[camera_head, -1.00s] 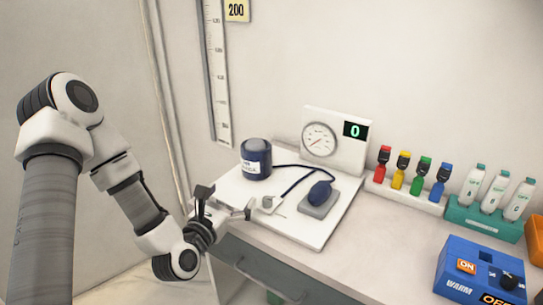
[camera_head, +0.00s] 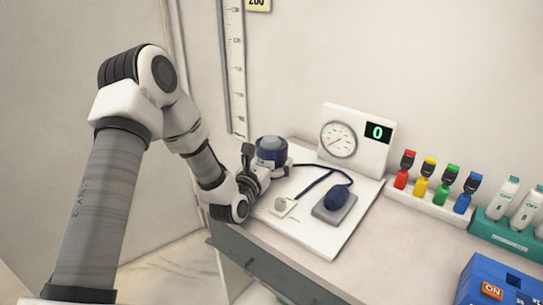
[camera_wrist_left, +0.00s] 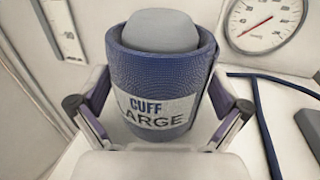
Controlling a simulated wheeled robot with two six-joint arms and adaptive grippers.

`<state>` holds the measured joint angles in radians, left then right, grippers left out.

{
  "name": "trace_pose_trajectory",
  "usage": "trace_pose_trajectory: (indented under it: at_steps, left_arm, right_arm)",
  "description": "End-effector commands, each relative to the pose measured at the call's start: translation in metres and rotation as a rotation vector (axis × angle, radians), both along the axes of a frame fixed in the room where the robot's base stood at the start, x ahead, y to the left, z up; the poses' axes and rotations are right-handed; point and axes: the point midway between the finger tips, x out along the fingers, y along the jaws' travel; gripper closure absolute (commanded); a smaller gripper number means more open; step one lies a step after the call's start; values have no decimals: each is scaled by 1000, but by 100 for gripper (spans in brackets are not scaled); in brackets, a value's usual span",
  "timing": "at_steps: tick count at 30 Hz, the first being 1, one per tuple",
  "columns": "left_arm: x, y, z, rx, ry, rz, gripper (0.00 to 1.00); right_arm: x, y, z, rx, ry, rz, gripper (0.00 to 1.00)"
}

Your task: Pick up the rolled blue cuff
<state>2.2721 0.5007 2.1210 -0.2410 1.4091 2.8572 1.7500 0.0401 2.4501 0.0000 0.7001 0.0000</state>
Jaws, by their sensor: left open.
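The rolled blue cuff (camera_head: 271,149) stands upright on the white board (camera_head: 318,230), around a grey core. In the left wrist view the cuff (camera_wrist_left: 160,75) fills the middle, with a white label reading "CUFF LARGE". My left gripper (camera_head: 268,168) is open at the near side of the cuff. In the wrist view its fingers (camera_wrist_left: 160,115) stand to the left and right of the cuff's lower part, with small gaps seeming to show. The fingers partly cover the cuff in the head view. My right gripper is not in view.
A tube runs from the cuff to a blue bulb (camera_head: 338,197) on a grey pad. A gauge panel (camera_head: 357,140) stands behind. Several coloured bottles (camera_head: 423,180) and a blue warmer box (camera_head: 492,283) are at the right. The wall is close behind.

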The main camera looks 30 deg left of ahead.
Motion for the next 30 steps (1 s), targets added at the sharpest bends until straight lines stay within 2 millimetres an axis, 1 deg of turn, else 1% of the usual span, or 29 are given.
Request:
trace_pose_trajectory:
  at_steps: [5, 6, 8, 9, 13, 14, 19, 22, 26, 30]
  left_arm:
    - [0, 0, 0, -1, 0, 0, 0]
    - [0, 0, 0, -1, 0, 0, 14]
    - [0, 0, 0, 0, 0, 0, 35]
    - [0, 0, 0, 0, 0, 0, 50]
    - [0, 0, 0, 0, 0, 0, 51]
    - [0, 0, 0, 0, 0, 0, 57]
    - [0, 0, 0, 0, -1, 0, 57]
    - [0, 0, 5, 0, -2, 1, 57]
    - [0, 0, 19, -2, -3, 1, 57]
    - [0, 0, 46, 0, -6, 0, 57]
  right_arm:
    - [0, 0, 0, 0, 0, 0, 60]
    - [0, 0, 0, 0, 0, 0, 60]
    - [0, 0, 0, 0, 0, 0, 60]
    - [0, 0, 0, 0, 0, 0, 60]
    - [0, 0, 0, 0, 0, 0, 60]
    - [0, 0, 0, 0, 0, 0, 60]
    - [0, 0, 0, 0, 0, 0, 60]
    - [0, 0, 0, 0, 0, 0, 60]
    - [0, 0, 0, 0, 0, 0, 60]
    - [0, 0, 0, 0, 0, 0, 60]
